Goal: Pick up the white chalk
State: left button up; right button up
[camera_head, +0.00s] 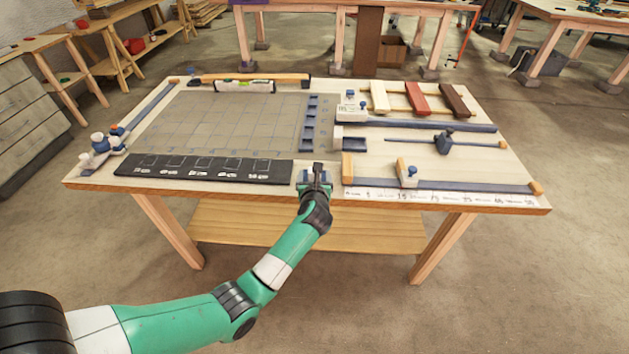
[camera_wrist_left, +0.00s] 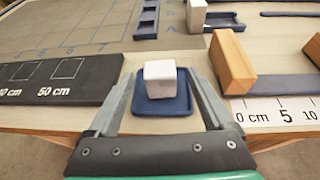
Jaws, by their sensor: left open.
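The white chalk (camera_wrist_left: 160,78) is a small white block on a blue holder (camera_wrist_left: 163,106) in the left wrist view, near the front edge of the table. My left gripper (camera_wrist_left: 160,76) is open, with one finger on each side of the chalk and holder. In the head view my left gripper (camera_head: 318,168) is at the table's front edge and mostly hides the chalk. Another white block (camera_wrist_left: 197,15) stands at the far end of the wrist view. My right gripper does not show.
A black strip with marked squares (camera_head: 205,169) lies left of my gripper. A wooden block (camera_wrist_left: 232,62) and a numbered scale (camera_wrist_left: 275,110) are close on the right. A grey grid board (camera_head: 215,120) covers the left-middle of the table (camera_head: 480,190).

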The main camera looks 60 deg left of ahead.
pick_arm(q)
jog(key=shift+w+a+f, duration=0.15)
jog(key=shift+w+a, duration=0.1)
jog(key=shift+a, duration=0.2)
grip_shut()
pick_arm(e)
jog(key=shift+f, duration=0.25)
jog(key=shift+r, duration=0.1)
